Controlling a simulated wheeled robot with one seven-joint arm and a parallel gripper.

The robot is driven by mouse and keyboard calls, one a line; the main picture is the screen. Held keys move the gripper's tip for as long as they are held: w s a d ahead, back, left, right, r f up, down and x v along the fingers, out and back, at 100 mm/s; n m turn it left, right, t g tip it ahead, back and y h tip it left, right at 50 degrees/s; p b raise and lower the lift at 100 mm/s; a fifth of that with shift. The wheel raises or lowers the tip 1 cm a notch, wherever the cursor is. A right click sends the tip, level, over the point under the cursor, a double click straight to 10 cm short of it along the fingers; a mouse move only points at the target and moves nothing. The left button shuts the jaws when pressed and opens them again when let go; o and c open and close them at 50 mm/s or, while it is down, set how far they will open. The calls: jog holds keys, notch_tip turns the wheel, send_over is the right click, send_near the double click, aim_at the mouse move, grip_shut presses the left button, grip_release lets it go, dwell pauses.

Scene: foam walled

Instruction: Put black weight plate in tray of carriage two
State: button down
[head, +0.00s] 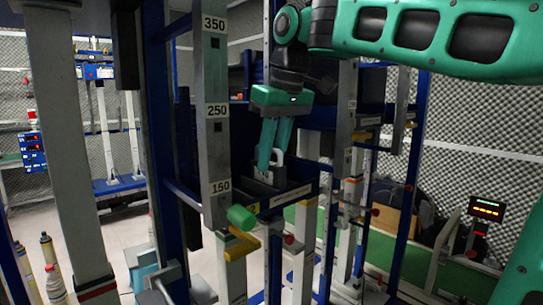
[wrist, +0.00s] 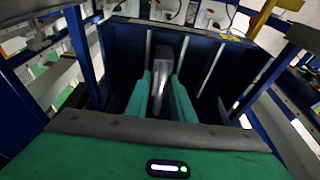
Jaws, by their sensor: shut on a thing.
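My gripper (head: 272,165) points down over a dark blue tray (head: 300,190) on a rail carriage in the head view. Its green fingers are shut on what looks like the black weight plate (head: 266,179), dark with a grey upper part. In the wrist view the plate (wrist: 163,75) stands upright and edge-on between the fingers, within the tray walls (wrist: 120,55). The plate's lower edge is hidden, so I cannot tell whether it touches the tray floor. A small yellow label (head: 252,209) is on the tray front; its number is unreadable.
A grey post (head: 215,130) marked 350, 250 and 150 stands close left of the tray. A green knob (head: 241,218) and yellow lever (head: 243,243) stick out below it. Blue frame uprights (head: 163,130) flank the area. A red-lit display (head: 486,208) stands at right.

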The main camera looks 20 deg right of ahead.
jog(key=c, duration=1.5)
grip_release()
jog(key=shift+c, duration=0.2)
jog(key=shift+r, duration=0.5)
jog(key=v, duration=1.2)
jog(key=shift+r, duration=0.15)
jog(key=shift+s, duration=0.2)
